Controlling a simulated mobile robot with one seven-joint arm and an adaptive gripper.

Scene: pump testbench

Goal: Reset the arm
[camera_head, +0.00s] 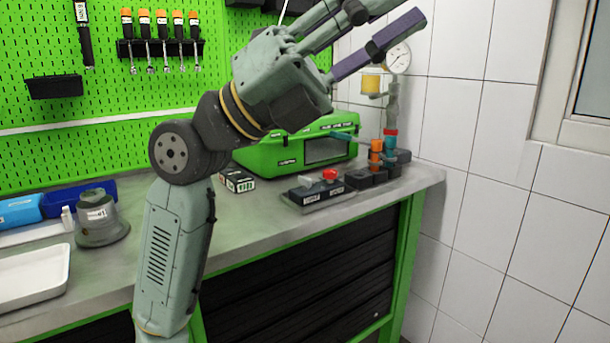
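My arm rises in front of the bench, left of the middle of the head view. My gripper (384,24) is at the top, right of the middle, pointing up and right. Its fingers stand apart with wall showing between them, and one has a purple pad. Nothing shows between them. Some of the finger ends are cut off by the top edge. The gripper is well above the bench top and appears to touch nothing.
The workbench (265,230) bears a green case (290,150), a black switch box with a red button (318,190), a gauge (397,58) on a fitting, a grey cylindrical part (100,218) and a white tray (35,275). A green pegboard (40,130) with tools stands behind. A tiled wall is right.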

